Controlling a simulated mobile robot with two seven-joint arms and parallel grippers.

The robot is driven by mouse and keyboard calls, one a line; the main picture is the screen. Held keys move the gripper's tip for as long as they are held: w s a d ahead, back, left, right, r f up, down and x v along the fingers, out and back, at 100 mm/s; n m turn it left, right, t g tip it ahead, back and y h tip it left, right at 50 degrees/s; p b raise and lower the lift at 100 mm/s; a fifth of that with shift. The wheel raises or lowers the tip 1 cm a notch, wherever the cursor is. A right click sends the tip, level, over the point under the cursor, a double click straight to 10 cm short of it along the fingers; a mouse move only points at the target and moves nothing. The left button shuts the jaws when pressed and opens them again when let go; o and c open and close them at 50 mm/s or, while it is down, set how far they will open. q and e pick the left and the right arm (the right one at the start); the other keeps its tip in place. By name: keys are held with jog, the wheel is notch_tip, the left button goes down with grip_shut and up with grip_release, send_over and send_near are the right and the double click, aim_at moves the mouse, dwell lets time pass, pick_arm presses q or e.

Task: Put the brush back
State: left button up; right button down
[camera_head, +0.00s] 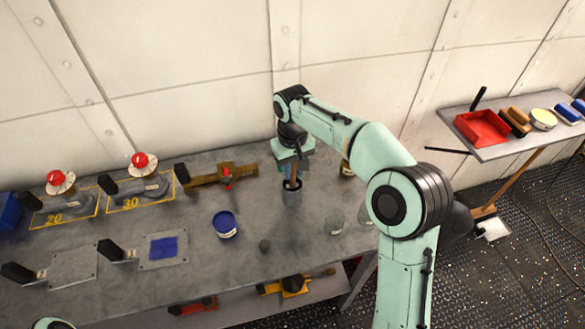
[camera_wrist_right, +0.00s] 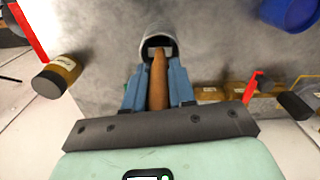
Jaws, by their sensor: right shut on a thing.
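The brush (camera_head: 294,172) has a brown wooden handle, which also shows in the wrist view (camera_wrist_right: 158,80). My right gripper (camera_head: 291,160) is shut on this handle and points down over the grey cup (camera_head: 292,197). In the wrist view, the blue fingers of the right gripper (camera_wrist_right: 157,88) lie on both sides of the handle. The brush's lower end is at the mouth of the cup (camera_wrist_right: 153,26) and appears to be inside it. The bristles are hidden, and I cannot tell whether the brush touches the cup's bottom. My left gripper is out of view.
An open blue paint tin (camera_head: 225,224) stands left of the cup. A plate with a blue patch (camera_head: 163,250) lies further left. A brass valve pipe (camera_head: 222,177) is behind, and clear glassware (camera_head: 334,222) stands to the right. A side shelf holds a red tray (camera_head: 482,128).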

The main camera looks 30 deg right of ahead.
jog(key=shift+r, duration=0.1)
jog(key=c, duration=0.9)
grip_release()
jog(key=shift+c, duration=0.2)
notch_tip(320, 180, up, 12)
jog(key=p, duration=0.3)
jog(key=shift+w+f, duration=0.1)
jog(key=shift+f, duration=0.15)
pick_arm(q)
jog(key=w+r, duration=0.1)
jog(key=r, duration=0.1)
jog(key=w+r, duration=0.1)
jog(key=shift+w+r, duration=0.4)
pick_arm(e)
jog(key=shift+r, duration=0.25)
